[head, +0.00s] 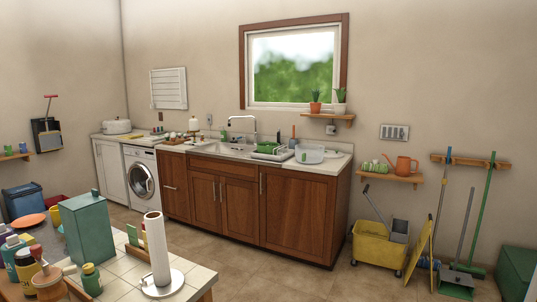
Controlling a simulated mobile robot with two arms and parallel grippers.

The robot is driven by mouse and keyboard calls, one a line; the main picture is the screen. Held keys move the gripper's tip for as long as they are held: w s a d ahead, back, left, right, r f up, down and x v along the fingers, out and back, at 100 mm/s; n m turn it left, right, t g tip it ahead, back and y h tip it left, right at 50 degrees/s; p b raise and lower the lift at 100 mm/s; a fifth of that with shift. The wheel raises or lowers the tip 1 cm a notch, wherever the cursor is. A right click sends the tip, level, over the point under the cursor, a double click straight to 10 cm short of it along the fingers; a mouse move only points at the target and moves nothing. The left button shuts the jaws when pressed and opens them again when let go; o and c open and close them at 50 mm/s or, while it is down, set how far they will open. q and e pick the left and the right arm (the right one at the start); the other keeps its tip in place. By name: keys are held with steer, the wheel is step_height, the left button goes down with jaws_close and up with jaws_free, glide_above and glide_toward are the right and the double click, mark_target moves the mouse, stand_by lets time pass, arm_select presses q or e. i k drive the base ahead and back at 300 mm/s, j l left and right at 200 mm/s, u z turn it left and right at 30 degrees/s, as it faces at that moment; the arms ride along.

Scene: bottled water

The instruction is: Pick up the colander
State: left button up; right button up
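I cannot clearly make out a colander in the head view. A white lidded pot (116,127) stands at the counter's far left end. Neither of my grippers is in view.
The sink (226,148) and a green-edged dish rack (268,152) are left of the basin. A tiled table with a paper towel roll (157,249) and a teal canister (88,229) is near left. A yellow mop bucket (377,246) stands right. Floor between is clear.

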mark_target(266, 148)
steer(key=i+z, duration=0.25)
steer(key=i, duration=0.45)
steer(key=i+j+z, duration=0.25)
steer(key=i, duration=0.45)
steer(key=i+l, duration=0.1)
steer(key=i, duration=0.5)
steer(key=i+l+u, duration=0.1)
steer(key=i, duration=0.45)
steer(key=i+l, duration=0.2)
steer(key=i, duration=0.4)
steer(key=i+j+u, duration=0.35)
steer(key=i, duration=0.15)
steer(key=i+u, duration=0.35)
steer(key=i, duration=0.2)
steer(key=i+j+z, duration=0.4)
steer(key=j, duration=0.2)
steer(key=i+j+z, duration=0.3)
steer(key=j+z, duration=0.15)
steer(key=j, duration=0.2)
